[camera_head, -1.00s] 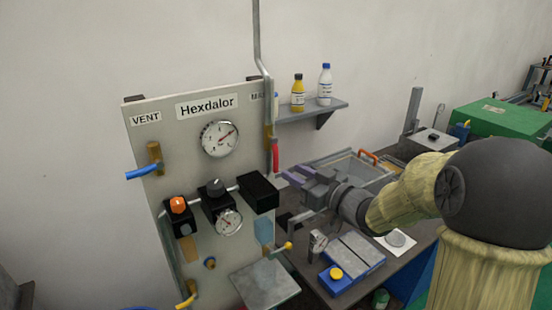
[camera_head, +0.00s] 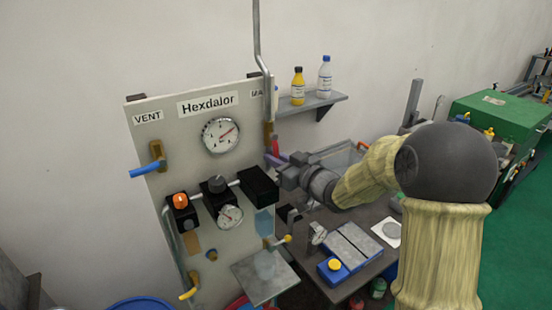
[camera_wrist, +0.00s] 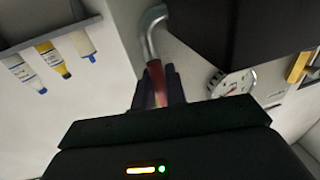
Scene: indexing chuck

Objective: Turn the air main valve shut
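The air main valve's red handle (camera_head: 274,145) hangs down from its brass body (camera_head: 268,132) at the right edge of the panel, below a label partly hidden by a pipe. In the wrist view the red handle (camera_wrist: 156,80) lies between the two dark fingers of my gripper (camera_wrist: 158,90). In the head view my gripper (camera_head: 272,159) is at the handle's lower part and hides some of it. The fingers sit close on both sides of the handle; whether they press on it I cannot tell.
The panel (camera_head: 185,135) also carries a blue vent handle (camera_head: 145,172), gauges and an orange knob (camera_head: 180,200). A black box (camera_head: 258,184) juts out just below my gripper. A shelf (camera_head: 318,104) with bottles is behind. A grey pipe (camera_head: 258,50) rises above the valve.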

